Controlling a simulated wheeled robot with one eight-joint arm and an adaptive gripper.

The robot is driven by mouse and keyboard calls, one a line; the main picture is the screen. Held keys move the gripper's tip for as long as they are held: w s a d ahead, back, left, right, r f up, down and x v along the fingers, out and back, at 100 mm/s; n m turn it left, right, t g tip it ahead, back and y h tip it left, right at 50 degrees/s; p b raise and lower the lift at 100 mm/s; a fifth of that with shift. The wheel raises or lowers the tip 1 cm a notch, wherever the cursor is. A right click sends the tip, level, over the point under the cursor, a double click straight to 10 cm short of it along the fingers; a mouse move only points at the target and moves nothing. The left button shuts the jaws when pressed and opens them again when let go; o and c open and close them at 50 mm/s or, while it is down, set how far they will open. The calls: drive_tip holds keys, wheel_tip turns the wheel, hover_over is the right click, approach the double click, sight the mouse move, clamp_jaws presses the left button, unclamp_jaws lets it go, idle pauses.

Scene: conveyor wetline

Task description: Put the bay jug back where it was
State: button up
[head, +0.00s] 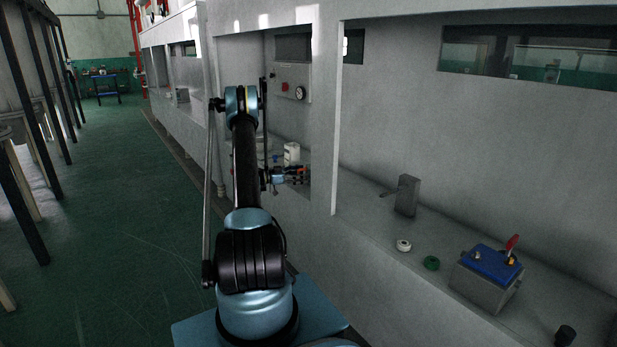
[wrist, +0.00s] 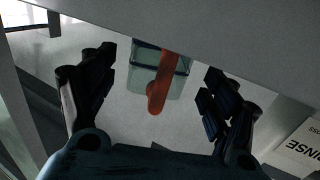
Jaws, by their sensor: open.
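In the wrist view, a translucent greenish jug (wrist: 172,80) with an orange-red handle (wrist: 159,88) shows between and beyond the fingers of my gripper (wrist: 160,92). The fingers are wide apart, and a clear gap shows on each side of the jug. A pale slanting panel hides its upper part. In the head view, my gripper (head: 296,174) is inside the middle bay, with a small orange patch (head: 297,169) at its fingers, probably the handle. I cannot tell how far the fingertips are from the jug.
A white container (head: 292,153) stands just behind my gripper. An upright post (head: 325,120) borders the bay on the right. A RINSE sign (wrist: 301,145) lies right. The green aisle floor (head: 120,230) is clear.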

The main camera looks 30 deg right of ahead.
drive_tip(key=v, duration=0.8)
drive_tip(key=s+a+r+n+t+y, duration=0.2)
drive_tip(key=a+r+n, duration=0.1)
drive_tip(key=r, duration=0.3)
drive_tip(key=s+a+r+n+t+y, duration=0.1)
drive_tip(key=s+a+r+n+y, duration=0.2)
drive_tip(key=r, duration=0.4)
drive_tip(key=s+a+r+n+t+y, duration=0.25)
drive_tip(key=s+a+r+n, duration=0.3)
drive_tip(key=s+a, duration=0.55)
drive_tip(key=s+a+f+n+y, duration=0.3)
drive_tip(key=s+a, duration=0.4)
drive_tip(key=s, duration=0.3)
drive_tip(key=s+a+f+n+t+y, duration=0.1)
drive_tip(key=s+a+f+n+y, duration=0.2)
drive_tip(key=s+a, duration=0.5)
drive_tip(key=s+a+f+n+t+y, duration=0.1)
drive_tip(key=s+a+f+n+y, duration=0.2)
drive_tip(key=s+a, duration=0.5)
drive_tip(key=s+n, duration=0.1)
drive_tip(key=s, duration=0.3)
drive_tip(key=shift+f+y, duration=0.25)
drive_tip(key=shift+y, duration=0.1)
